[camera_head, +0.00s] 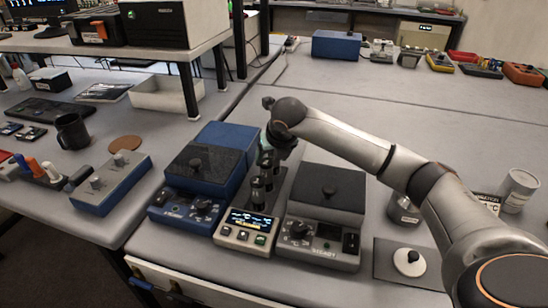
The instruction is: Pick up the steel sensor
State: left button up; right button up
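My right arm comes in from the right, and its gripper (268,158) points down over the middle device (246,232), which has a lit display. Several small dark upright cylinders (258,190) stand in a row on this device, directly under and beside the gripper. The fingers are small and dark here, so I cannot tell whether they are apart or hold a cylinder. A steel-coloured round object (403,210) stands to the right, partly hidden by my arm. I cannot tell which of these is the steel sensor. My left gripper is not in view.
A blue device (203,180) stands close on the left of the middle one, and a grey device (325,215) on the right. A grey can (518,190) and a white knobbed disc (409,262) are at right. The table behind is mostly clear.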

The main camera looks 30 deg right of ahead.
grip_shut()
dwell(0.7)
